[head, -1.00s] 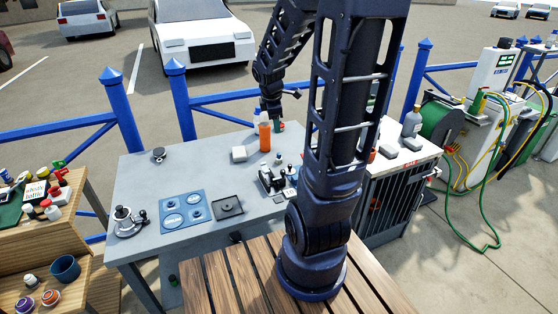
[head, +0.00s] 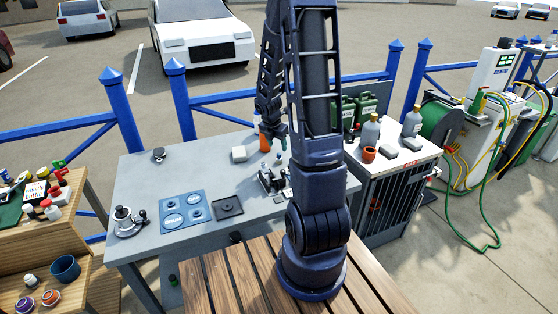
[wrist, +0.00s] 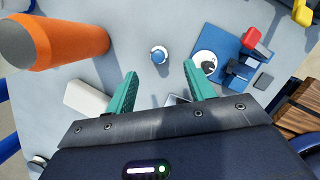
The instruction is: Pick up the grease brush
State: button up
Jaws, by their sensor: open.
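I cannot identify the grease brush for certain. A small round white-and-blue thing (wrist: 158,55), seen from above, stands on the grey table (head: 140,180); it may be the brush end-on. In the wrist view it lies between and slightly beyond the green fingertips of my gripper (wrist: 160,68). The fingers are apart with nothing held between them. In the head view my gripper (head: 274,138) hangs over the far right part of the table, beside the orange cylinder, and my arm hides part of that area.
The orange cylinder (wrist: 60,40) stands close to the left finger, with a white block (wrist: 88,98) nearby. Dark fittings (head: 270,181) stand towards the front. A blue mat (head: 183,209) and black tray (head: 229,206) lie left of them. The table's left part is mostly clear.

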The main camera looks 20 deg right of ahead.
aim_at(279, 154)
jog(key=shift+x, duration=4.05)
jog(key=shift+w+a, duration=0.1)
jog(key=shift+w, duration=0.05)
jog(key=c, duration=1.1)
